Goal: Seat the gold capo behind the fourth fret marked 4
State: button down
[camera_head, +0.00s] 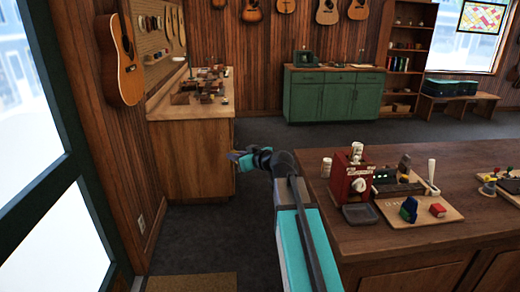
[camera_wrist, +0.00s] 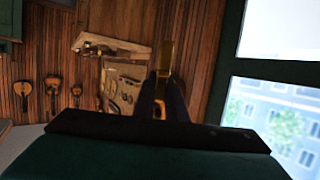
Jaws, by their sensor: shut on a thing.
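My gripper (camera_head: 238,158) is held out in the air in front of the wooden workbench, left of the dark counter. In the wrist view my gripper (camera_wrist: 165,92) has its dark fingers closed on the gold capo (camera_wrist: 165,58), which sticks out beyond the fingertips. The capo is too small to make out clearly in the head view. I cannot make out a fret marked 4 in either view.
Small parts lie on the workbench (camera_head: 192,115). A guitar (camera_head: 121,60) hangs at left. Dark floor lies between.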

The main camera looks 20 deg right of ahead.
jog(key=s+a+f+m+h+b, duration=0.1)
jog(key=a+f+h+b, duration=0.1)
jog(key=a, duration=0.4)
jog(key=s+a+f+m+h+b, duration=0.1)
jog(key=a+f+m+h+b, duration=0.1)
jog(key=a, duration=0.4)
jog(key=shift+s+a+f+t+b, duration=0.2)
jog(key=shift+a+t+b, duration=0.1)
jog(key=shift+b, duration=0.1)
jog(key=shift+s, duration=0.1)
